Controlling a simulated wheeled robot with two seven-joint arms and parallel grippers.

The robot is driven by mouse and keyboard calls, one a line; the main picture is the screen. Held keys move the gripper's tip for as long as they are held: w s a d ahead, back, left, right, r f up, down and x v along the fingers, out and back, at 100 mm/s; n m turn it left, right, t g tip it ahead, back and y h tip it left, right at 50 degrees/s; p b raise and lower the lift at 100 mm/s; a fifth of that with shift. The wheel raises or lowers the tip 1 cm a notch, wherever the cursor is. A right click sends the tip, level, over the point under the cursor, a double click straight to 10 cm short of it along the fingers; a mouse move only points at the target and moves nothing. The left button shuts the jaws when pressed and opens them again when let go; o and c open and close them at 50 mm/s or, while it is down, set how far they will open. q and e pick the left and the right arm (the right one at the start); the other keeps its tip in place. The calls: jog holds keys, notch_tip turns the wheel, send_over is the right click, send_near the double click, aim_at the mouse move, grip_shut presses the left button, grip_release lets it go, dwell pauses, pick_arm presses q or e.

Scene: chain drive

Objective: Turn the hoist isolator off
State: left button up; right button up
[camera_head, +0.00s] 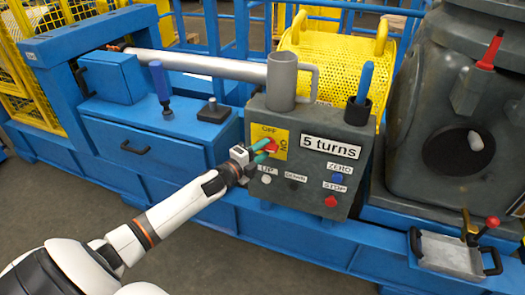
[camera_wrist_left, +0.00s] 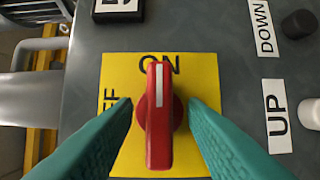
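The hoist isolator is a red rotary handle (camera_wrist_left: 158,120) on a yellow plate (camera_wrist_left: 122,72) marked OFF and ON. It also shows on the dark control box in the head view (camera_head: 271,146). In the left wrist view the handle's white mark lies at the end beside the word ON. My left gripper (camera_wrist_left: 158,102) has its teal fingers on either side of the handle, with narrow gaps visible between fingers and handle. The gripper also shows at the handle in the head view (camera_head: 262,150), partly covering the plate. The OFF label is partly hidden by a finger in the wrist view.
The control box (camera_head: 352,150) also carries a "5 turns" sign (camera_head: 331,147), a white UP button (camera_head: 266,179), a dark DOWN button (camera_head: 292,185), a blue ZERO button (camera_head: 336,178) and a red STOP button (camera_head: 331,201). A grey mug-like holder (camera_head: 282,82) and a blue-handled tool (camera_head: 363,85) stand on top.

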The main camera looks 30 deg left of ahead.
pick_arm(q)
jog(key=shift+w, duration=0.25)
jog(key=c, duration=0.8)
grip_shut()
